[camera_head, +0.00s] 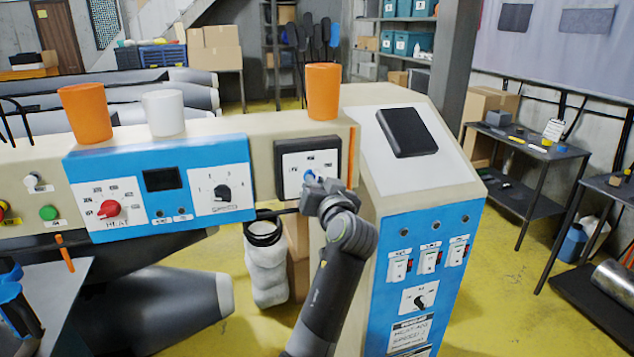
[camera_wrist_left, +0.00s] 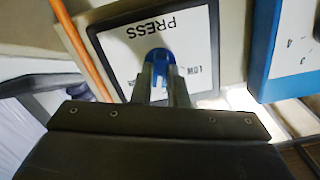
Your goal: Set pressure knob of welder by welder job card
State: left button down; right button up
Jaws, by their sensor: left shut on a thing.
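The pressure knob (camera_head: 308,176) is blue and sits on a white plate with a dark frame on the welder's front. In the left wrist view the knob (camera_wrist_left: 159,57) shows on a plate marked PRESS, with LOW to its right. My left gripper (camera_head: 312,184) is shut on the knob, with one finger on each side in the wrist view (camera_wrist_left: 161,73). The gripper hides part of the plate and the knob's pointer. The job card (camera_head: 408,335) is on the blue panel at lower right, with heat and speed lines; its lowest part is cut off. My right gripper is out of view.
The red heat knob (camera_head: 109,209) and black speed knob (camera_head: 222,192) are on the blue panel to the left. Orange cups (camera_head: 322,92) (camera_head: 86,113) and a white cup (camera_head: 163,113) stand on top. A black tablet-like object (camera_head: 406,131) lies on the sloped top.

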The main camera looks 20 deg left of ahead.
pick_arm(q)
jog(key=shift+r+m+p, duration=0.2)
jog(key=shift+m+p, duration=1.45)
jog(key=shift+m, duration=2.55)
jog(key=c, duration=1.4)
grip_release()
jog(key=shift+w+f, duration=0.1)
jog(key=shift+f, duration=0.05)
jog(key=shift+c, duration=0.2)
